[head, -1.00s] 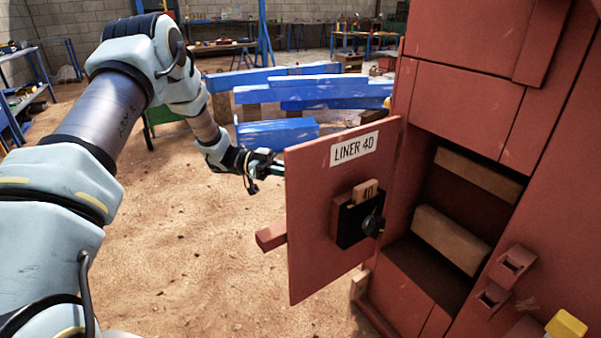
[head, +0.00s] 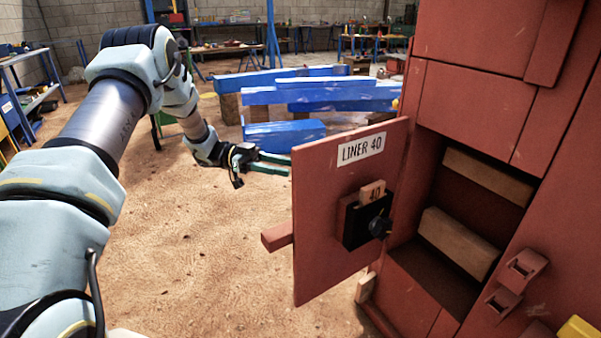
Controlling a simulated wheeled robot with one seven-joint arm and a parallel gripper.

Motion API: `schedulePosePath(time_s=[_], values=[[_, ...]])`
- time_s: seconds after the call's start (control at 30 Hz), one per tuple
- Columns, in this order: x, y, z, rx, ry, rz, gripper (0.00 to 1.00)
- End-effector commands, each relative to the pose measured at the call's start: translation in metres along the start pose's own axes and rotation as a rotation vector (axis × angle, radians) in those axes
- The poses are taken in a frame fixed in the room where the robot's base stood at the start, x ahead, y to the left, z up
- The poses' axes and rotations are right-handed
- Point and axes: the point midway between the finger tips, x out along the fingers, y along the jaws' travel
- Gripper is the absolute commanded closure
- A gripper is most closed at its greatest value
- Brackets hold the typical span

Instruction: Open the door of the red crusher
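The red crusher (head: 470,105) fills the right side of the head view. Its door (head: 318,225) stands swung well out to the left, with a "LINER 40" label (head: 361,149) on the face toward me. A black box with a knob (head: 366,220) and a tan "40" block (head: 372,192) sit on that face. The opening (head: 455,190) is uncovered and shows pale blocks inside. My gripper (head: 278,163) is at the door's upper left edge. Its tips end beside or behind the edge; I cannot tell whether they touch it or how far apart they are.
A red bar (head: 277,236) juts left from the door. Two red brackets (head: 514,282) sit on the crusher's front right of the opening. Blue beams (head: 285,135) lie on blocks behind the gripper. The sandy floor (head: 190,250) left of the door is clear.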

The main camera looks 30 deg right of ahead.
Motion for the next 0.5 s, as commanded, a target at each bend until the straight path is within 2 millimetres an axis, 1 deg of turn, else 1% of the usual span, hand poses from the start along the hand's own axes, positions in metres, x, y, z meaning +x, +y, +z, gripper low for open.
schedulePosePath(time_s=[0.03,0.1,0.2,0.3,0.5], values=[[-0.010,0.000,0.002,0.001,-0.001,-0.001,0.53],[-0.020,0.000,0.002,0.001,-0.001,-0.001,0.53],[-0.030,0.000,0.001,0.000,0.000,0.000,0.53],[-0.036,0.000,0.001,0.000,0.001,0.001,0.53],[-0.038,0.000,0.000,0.000,0.001,0.002,0.53]])
